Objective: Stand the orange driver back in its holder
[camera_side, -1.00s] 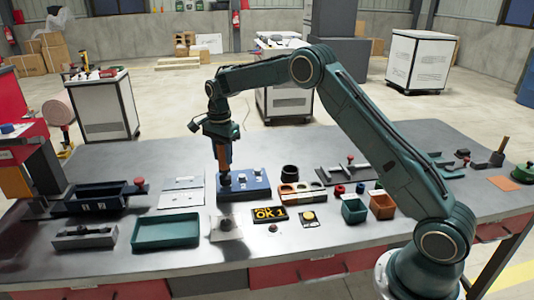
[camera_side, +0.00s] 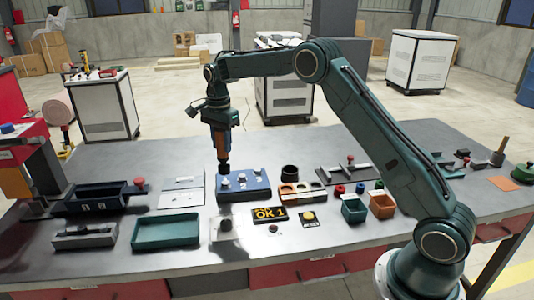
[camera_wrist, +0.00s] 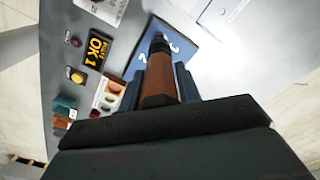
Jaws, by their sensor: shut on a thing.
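My gripper (camera_side: 219,122) is shut on the orange driver (camera_side: 222,139) and holds it nearly upright, dark tip down. The tip is just above the left part of a blue block (camera_side: 243,193) with several light knobs on top. In the wrist view the driver (camera_wrist: 160,92) lies between my two finger pads, its dark end over the blue block (camera_wrist: 183,42). A black round cup (camera_side: 290,172) and a brown rack with round openings (camera_side: 302,191) stand to the right of the block. I cannot tell which is the driver's holder.
A green tray (camera_side: 165,231), a dark bin (camera_side: 97,196) and light plates (camera_side: 182,190) lie to the left. An "OK 1" display (camera_side: 269,214) and a yellow button (camera_side: 309,216) are in front. Small green (camera_side: 353,210) and orange (camera_side: 381,205) bins stand to the right.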

